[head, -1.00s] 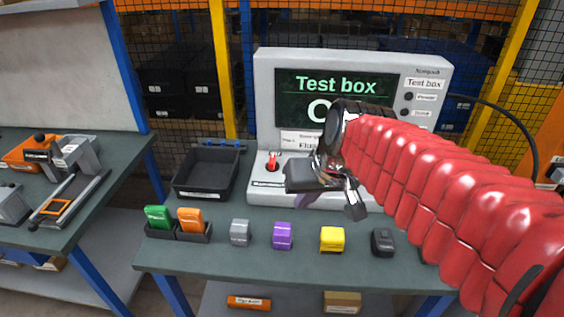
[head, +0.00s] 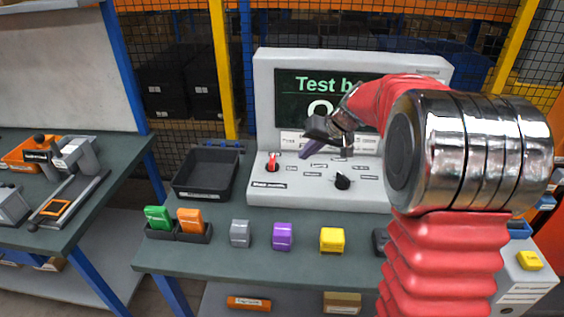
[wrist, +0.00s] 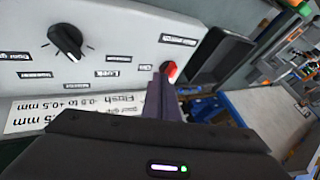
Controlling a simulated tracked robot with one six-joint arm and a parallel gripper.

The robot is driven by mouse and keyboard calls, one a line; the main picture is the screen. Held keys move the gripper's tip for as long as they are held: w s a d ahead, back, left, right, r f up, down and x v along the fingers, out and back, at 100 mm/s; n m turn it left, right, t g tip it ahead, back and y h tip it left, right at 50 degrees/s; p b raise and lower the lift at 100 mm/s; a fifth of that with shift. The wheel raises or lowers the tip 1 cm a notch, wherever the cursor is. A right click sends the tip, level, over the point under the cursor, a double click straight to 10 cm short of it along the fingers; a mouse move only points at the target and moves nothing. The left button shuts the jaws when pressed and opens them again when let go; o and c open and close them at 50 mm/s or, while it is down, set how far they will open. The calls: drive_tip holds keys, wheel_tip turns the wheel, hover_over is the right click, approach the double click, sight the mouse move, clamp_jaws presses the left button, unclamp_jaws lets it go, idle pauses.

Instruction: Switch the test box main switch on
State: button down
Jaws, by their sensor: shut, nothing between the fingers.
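The grey test box (head: 263,95) stands at the back of the bench, its screen partly hidden by my arm. A red switch lever (head: 271,162) stands up at the left of its sloped panel, above a label too small to read surely. My gripper (head: 307,150) is shut and empty, its purple fingers pointing down-left, a little right of the red lever in the head view. In the wrist view the red switch (wrist: 170,70) shows just beyond and right of the fingertips (wrist: 158,78). Whether they touch, I cannot tell; a gap shows in the head view.
A black knob (head: 343,181) sits on the panel right of the red lever. A black tray (head: 190,193) stands left of the box. Green, orange, grey, purple and yellow blocks line the bench front. A second bench (head: 90,205) is at left.

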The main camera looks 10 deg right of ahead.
drive_tip(key=w+d+f, duration=0.1)
drive_tip(key=w, duration=0.1)
drive_tip(key=shift+w+d+f, duration=0.3)
drive_tip(key=shift+d+f, duration=0.1)
drive_tip(key=shift+f, duration=0.15)
approach(277, 168)
drive_tip(key=f, duration=0.1)
drive_tip(key=w+d+f, duration=0.1)
drive_tip(key=f, duration=0.1)
drive_tip(key=d+f, duration=0.1)
drive_tip(key=shift+w+f, duration=0.2)
drive_tip(key=shift+f, duration=0.2)
drive_tip(key=shift+w+a+r, duration=0.1)
drive_tip(key=shift+w+a, duration=0.05)
drive_tip(key=shift+a, duration=0.45)
drive_tip(key=shift+w+a+r, duration=0.1)
drive_tip(key=shift+w+a, duration=0.1)
drive_tip(key=shift+a, duration=0.4)
drive_tip(key=shift+w+a+f, duration=0.1)
drive_tip(key=shift+w+a, duration=0.1)
drive_tip(key=shift+a, duration=0.5)
